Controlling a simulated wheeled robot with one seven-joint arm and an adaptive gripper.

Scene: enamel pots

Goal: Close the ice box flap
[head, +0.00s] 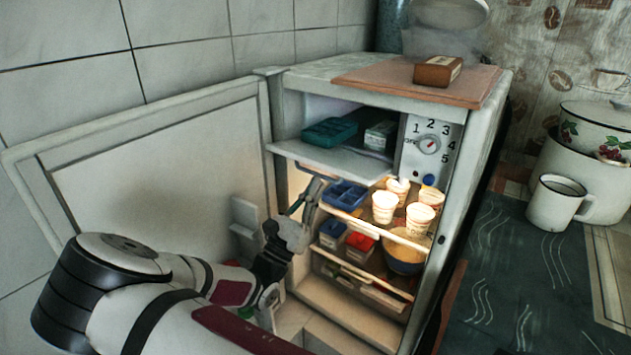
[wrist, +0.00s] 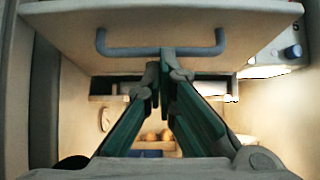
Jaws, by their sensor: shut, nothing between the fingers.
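The ice box flap (head: 325,160) is a white panel at the top of the open fridge. It is open, lying about level and sticking out below the ice compartment, which holds a teal tray (head: 330,131) and a small box (head: 380,134). In the wrist view the flap (wrist: 200,22) fills the top, with a blue-grey bar handle (wrist: 118,50) on it. My gripper (head: 314,186) is shut and empty, just below the flap. In the wrist view its tips (wrist: 162,72) are close together and overlap the handle's middle; I cannot tell whether they touch it.
The fridge door (head: 160,170) stands wide open on the left. Shelves under the flap hold cups (head: 384,207), a blue tray (head: 345,194) and a bowl (head: 403,257). A dial panel (head: 430,146) is right of the compartment. A mug (head: 555,203) stands on the counter.

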